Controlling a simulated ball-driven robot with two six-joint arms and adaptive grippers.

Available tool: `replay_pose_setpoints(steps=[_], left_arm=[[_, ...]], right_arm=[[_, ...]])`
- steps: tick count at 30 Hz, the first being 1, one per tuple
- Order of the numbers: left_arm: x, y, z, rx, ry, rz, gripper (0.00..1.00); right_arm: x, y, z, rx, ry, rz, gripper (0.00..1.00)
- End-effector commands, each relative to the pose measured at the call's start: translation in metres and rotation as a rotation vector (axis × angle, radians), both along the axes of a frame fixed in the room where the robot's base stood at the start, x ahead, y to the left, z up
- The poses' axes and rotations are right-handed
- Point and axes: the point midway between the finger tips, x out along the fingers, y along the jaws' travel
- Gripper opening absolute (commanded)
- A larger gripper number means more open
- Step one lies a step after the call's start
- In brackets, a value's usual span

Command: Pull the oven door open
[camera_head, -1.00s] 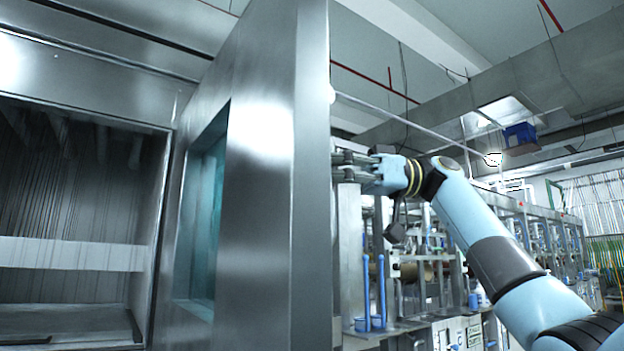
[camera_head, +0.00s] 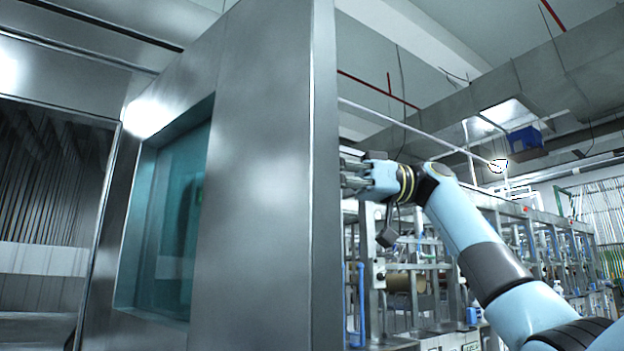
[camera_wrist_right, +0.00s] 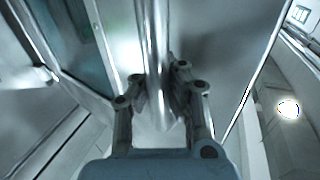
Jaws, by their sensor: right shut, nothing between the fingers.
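The oven door (camera_head: 265,190) is a tall brushed-steel panel with a teal window (camera_head: 175,215). In the head view it stands swung open, and its inner face shows. The oven's dark opening (camera_head: 35,180) is seen at the left. My right gripper (camera_head: 350,172) is at the far side of the door's free edge, its fingertips partly hidden by that edge. In the right wrist view a vertical metal bar handle (camera_wrist_right: 154,45) runs down to between the finger linkages of my right gripper (camera_wrist_right: 160,100). The gripper is shut; I cannot tell if it touches the bar. My left gripper is not in view.
Machine frames with spools and blue parts (camera_head: 440,270) stand behind my right arm. A grey duct (camera_head: 480,100) and a blue box (camera_head: 524,139) are overhead. The wrist view shows the teal window (camera_wrist_right: 80,45) beside the handle.

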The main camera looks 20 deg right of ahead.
Motion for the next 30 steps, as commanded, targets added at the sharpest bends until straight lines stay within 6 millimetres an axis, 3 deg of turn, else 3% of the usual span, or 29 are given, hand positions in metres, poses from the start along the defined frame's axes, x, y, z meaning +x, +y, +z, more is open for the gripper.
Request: replay_pose_setpoints(steps=[8, 17, 26, 30], left_arm=[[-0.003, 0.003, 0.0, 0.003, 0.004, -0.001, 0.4], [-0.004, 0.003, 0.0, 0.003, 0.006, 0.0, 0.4], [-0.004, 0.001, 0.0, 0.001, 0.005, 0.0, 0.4], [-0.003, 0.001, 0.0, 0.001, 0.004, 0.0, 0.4]], right_arm=[[-0.002, 0.0, 0.002, 0.0, -0.005, 0.005, 0.01], [-0.001, 0.0, 0.002, 0.001, -0.004, 0.002, 0.41], [-0.001, -0.002, 0.001, 0.001, -0.002, 0.0, 0.42], [-0.001, -0.017, 0.001, 0.0, -0.002, -0.003, 0.42]])
